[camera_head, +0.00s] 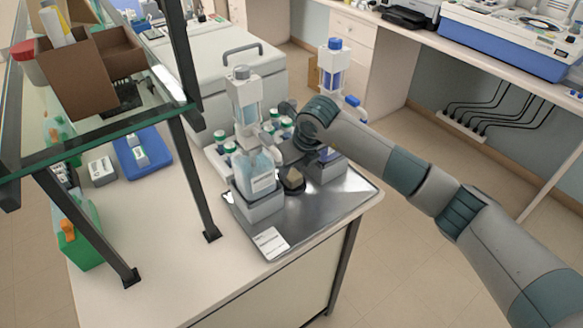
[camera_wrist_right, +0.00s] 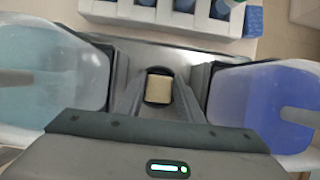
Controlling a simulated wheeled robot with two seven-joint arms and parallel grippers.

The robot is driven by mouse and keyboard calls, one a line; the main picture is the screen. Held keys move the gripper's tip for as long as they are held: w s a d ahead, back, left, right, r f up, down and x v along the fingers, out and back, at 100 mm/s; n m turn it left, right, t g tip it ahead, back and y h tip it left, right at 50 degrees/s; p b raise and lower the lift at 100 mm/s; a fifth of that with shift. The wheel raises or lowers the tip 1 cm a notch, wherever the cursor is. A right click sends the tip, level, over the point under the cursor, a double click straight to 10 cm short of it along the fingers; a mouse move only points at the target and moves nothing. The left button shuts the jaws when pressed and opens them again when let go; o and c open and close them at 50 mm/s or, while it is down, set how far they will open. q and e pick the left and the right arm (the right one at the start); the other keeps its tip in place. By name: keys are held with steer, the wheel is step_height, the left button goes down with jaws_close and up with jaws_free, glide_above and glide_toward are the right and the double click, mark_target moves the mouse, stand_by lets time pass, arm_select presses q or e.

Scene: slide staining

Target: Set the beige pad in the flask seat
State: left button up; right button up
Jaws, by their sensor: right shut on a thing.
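The beige pad (camera_head: 294,176) is a small block between the two flasks on the steel tray. In the right wrist view the pad (camera_wrist_right: 158,89) sits between my right gripper's fingertips (camera_wrist_right: 157,92), and the gripper is shut on it. A dark round piece (camera_head: 291,188), perhaps the flask seat, shows right under the pad; its rim also shows around the pad in the wrist view (camera_wrist_right: 159,71). I cannot tell whether the pad touches it. In the head view my right gripper (camera_head: 293,170) reaches in from the right. My left gripper is not in view.
A pale blue flask (camera_head: 257,172) in a grey holder (camera_head: 263,209) stands close left of the gripper. A blue flask (camera_wrist_right: 262,105) stands close right. A glass shelf with black posts (camera_head: 194,175) stands left.

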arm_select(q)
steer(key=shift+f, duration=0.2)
arm_select(e)
steer(key=shift+f, duration=0.2)
steer(key=o, duration=1.2)
steer(key=shift+c, duration=0.2)
steer(key=shift+r, duration=0.15)
steer(key=shift+s+d+r+b, duration=0.15)
steer(key=shift+s+r+b, duration=0.05)
steer(key=shift+r+b, duration=0.25)
steer(key=b+v, duration=0.1)
steer(key=v, duration=0.4)
steer(key=shift+r+b, duration=0.25)
steer(key=shift+b, duration=0.05)
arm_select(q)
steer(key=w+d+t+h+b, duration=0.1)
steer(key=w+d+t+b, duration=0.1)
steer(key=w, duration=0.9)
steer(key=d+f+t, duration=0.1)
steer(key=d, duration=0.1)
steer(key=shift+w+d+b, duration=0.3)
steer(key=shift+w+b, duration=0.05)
arm_select(e)
steer(key=v, duration=1)
steer(key=shift+r, duration=0.35)
